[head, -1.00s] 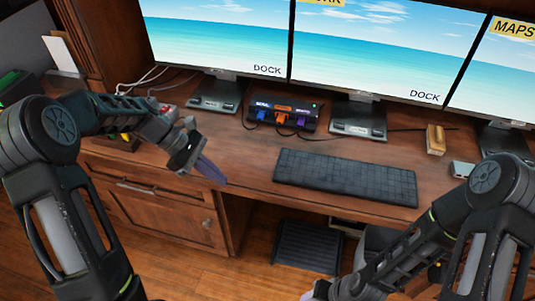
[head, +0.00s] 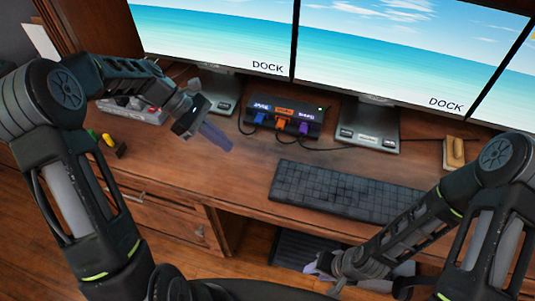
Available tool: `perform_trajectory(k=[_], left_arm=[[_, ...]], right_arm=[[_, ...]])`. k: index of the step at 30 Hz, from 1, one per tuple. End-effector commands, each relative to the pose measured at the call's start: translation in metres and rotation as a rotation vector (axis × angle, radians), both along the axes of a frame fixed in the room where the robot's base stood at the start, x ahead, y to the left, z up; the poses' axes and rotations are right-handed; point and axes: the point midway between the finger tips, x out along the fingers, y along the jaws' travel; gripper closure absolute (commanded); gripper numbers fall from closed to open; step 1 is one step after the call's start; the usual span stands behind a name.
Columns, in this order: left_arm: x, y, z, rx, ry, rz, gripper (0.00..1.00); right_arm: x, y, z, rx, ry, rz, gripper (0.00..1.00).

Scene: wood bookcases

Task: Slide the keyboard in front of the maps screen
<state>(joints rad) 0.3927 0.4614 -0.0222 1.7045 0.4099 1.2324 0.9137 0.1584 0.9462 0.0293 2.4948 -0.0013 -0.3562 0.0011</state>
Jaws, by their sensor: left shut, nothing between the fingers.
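The dark keyboard (head: 340,188) lies on the wooden desk in front of the middle screen (head: 400,55), near the front edge. My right arm covers its right end. The right screen (head: 512,85), labelled MAPS a second ago, shows only in part at the right edge; its label is almost wholly out of view. My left gripper (head: 216,138) is shut and empty above the desk, left of the keyboard and apart from it. My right gripper (head: 314,267) is low, in front of the desk edge and below the keyboard; its finger gap cannot be made out.
A dock box (head: 285,118) with coloured plugs and cables sits behind the keyboard. The middle screen's stand (head: 366,128) is right of it. A tan block (head: 454,152) stands further right. A dark footrest (head: 297,248) is under the desk.

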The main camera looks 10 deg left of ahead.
Motion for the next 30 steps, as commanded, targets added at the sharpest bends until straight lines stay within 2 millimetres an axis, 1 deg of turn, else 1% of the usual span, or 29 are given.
perform_trajectory(k=[11,17,23,30], left_arm=[[0.0,-0.001,-0.001,0.0,0.0,0.0,1.0],[-0.001,-0.011,-0.011,-0.002,0.002,-0.002,1.0],[-0.003,-0.034,-0.032,-0.003,0.004,-0.002,1.0],[-0.005,-0.069,-0.067,-0.002,0.003,-0.003,1.0]], right_arm=[[-0.001,0.0,0.0,0.0,0.001,0.0,0.64],[-0.001,0.0,0.002,0.0,0.001,0.0,0.64],[0.0,0.0,0.005,0.0,0.001,0.0,0.64],[-0.001,0.0,0.011,0.0,0.002,0.001,0.64]])
